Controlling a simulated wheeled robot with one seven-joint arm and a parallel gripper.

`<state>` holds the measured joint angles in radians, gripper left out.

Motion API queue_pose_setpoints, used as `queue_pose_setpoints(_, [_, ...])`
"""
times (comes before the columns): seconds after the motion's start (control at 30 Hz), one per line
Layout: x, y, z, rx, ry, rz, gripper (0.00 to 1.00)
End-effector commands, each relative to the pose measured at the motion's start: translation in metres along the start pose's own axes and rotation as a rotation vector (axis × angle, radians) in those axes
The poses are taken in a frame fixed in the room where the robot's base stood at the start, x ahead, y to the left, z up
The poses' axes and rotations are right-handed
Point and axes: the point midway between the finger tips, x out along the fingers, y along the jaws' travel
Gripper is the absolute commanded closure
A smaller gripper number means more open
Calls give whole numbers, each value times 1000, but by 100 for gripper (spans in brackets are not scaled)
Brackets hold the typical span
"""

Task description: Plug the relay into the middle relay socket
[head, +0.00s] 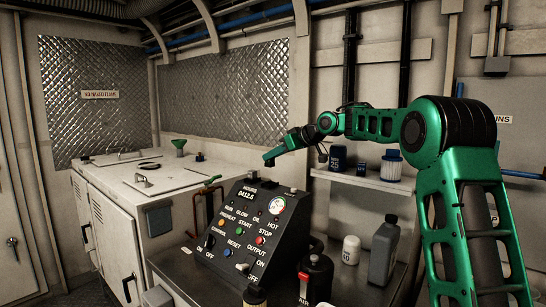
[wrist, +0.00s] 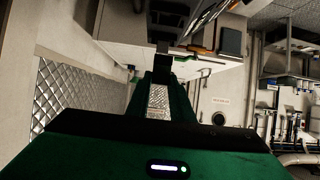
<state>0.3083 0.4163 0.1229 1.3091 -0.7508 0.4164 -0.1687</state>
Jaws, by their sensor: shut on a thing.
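My gripper (head: 270,160) is at the end of my green arm, in the air just above and behind the top of the black control panel (head: 228,222) in the head view. It is shut on a small dark block, which I take to be the relay (wrist: 162,47); it shows at the fingertips in the wrist view, and its details are too dark to tell. The block is apart from the panel. The relay sockets cannot be made out in either view. A small dark piece (head: 253,175) stands on the panel's top edge, below my gripper.
The panel carries buttons, switches and a round gauge (head: 277,205). A grey jug (head: 383,250), a white jar (head: 351,250) and a black bottle (head: 315,278) stand to its right. A white cabinet (head: 120,255) is at left. A shelf (head: 350,180) holds dark cans and a blue-white filter (head: 392,165).

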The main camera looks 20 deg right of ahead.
Motion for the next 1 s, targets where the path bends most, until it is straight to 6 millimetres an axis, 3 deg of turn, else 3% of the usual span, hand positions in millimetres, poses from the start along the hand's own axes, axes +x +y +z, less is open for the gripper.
queue_pose_setpoints(0.53, [20,0,38,2,0,1,100])
queue_pose_setpoints(1.0, [22,3,45,2,1,4,100])
